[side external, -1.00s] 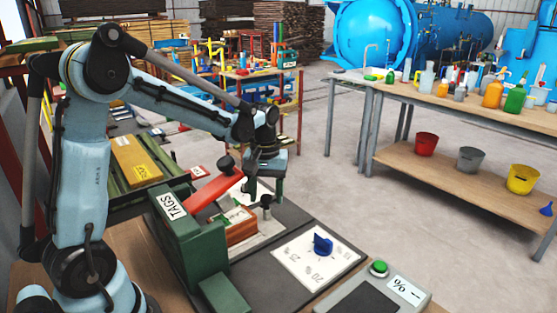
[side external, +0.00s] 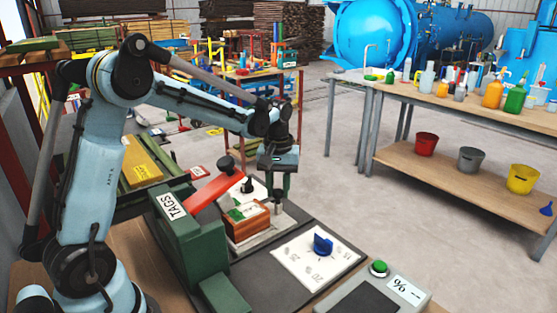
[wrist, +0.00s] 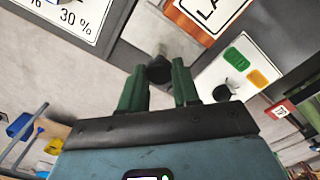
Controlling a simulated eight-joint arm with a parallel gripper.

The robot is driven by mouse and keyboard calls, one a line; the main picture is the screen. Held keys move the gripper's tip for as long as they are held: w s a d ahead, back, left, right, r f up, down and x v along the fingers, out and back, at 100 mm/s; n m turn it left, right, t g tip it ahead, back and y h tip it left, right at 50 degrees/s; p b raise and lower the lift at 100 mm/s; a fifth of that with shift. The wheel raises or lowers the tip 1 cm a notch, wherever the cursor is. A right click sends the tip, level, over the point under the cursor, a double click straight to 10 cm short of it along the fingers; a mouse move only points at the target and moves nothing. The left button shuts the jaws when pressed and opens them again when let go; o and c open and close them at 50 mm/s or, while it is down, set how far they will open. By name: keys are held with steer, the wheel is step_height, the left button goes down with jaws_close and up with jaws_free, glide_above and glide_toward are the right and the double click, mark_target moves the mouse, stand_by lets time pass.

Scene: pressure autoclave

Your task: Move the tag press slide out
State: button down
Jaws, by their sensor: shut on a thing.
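The tag press (side external: 190,235) is a green body marked TAGS with a red lever (side external: 215,195). Its slide is a pale grey plate (wrist: 155,30) carrying a wooden block (side external: 247,226) with a lettered label, also in the wrist view (wrist: 205,12). My gripper (side external: 279,205) is at the slide's outer end. In the wrist view its green fingers (wrist: 159,88) are on either side of the slide's round black knob (wrist: 159,70), shut on it. In the side view the fingers largely hide the knob.
A white dial panel with a blue knob (side external: 322,243) lies right of the slide. A white panel with green and yellow patches and a black knob (wrist: 222,92) lies on the other side. A green button (side external: 379,267) is at front.

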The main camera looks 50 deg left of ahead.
steer(key=w, duration=0.8)
steer(key=shift+w, duration=0.4)
steer(key=c, duration=0.8)
jaws_free()
step_height(320, 180, up, 12)
